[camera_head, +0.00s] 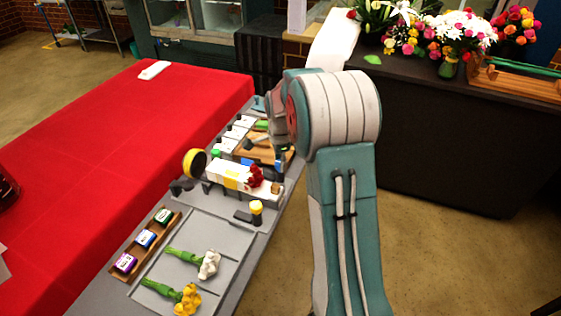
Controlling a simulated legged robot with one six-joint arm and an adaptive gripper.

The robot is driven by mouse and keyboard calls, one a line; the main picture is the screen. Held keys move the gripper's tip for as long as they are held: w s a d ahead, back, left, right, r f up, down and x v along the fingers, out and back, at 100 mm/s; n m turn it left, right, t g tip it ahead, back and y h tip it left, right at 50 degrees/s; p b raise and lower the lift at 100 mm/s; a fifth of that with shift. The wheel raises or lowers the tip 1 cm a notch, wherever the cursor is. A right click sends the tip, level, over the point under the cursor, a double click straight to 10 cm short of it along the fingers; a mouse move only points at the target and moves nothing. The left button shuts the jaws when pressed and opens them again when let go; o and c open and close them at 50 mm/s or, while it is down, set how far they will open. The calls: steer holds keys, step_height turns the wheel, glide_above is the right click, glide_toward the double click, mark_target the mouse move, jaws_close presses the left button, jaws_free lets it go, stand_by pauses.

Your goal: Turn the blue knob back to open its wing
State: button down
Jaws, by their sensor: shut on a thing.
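My gripper (281,156) is partly hidden behind my own arm, over the far half of the grey bench. Its dark fingers point down and are shut on a small blue part, the blue knob (279,167), of which only a little shows. The knob is beside the wooden board (252,151) of the station. The wing and its angle cannot be made out clearly. Another small blue patch (247,161) shows at the board's near edge.
Green-stemmed flowers (186,256) lie on the near tray. A red-covered table (110,150) is left; a dark counter (450,140) with bouquets is right.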

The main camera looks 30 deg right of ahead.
mark_target(279, 162)
steer(key=shift+c, duration=1.5)
jaws_free()
steer(key=shift+a+f, duration=0.1)
steer(key=shift+f, duration=0.05)
step_height(279, 162, up, 12)
steer(key=shift+w, duration=0.1)
steer(key=s+a+r+n+t, duration=0.3)
steer(key=s+a+r+n, duration=0.55)
steer(key=s, duration=0.35)
steer(key=s+a+f+n+t, duration=0.1)
steer(key=s+a+n, duration=0.2)
steer(key=s+n, duration=0.2)
steer(key=s+a+f+n+t, duration=0.1)
steer(key=s+n, duration=0.4)
steer(key=s, duration=0.6)
steer(key=shift+a+f+t, duration=0.3)
steer(key=shift+a+f, duration=0.15)
steer(key=shift+a, duration=0.5)
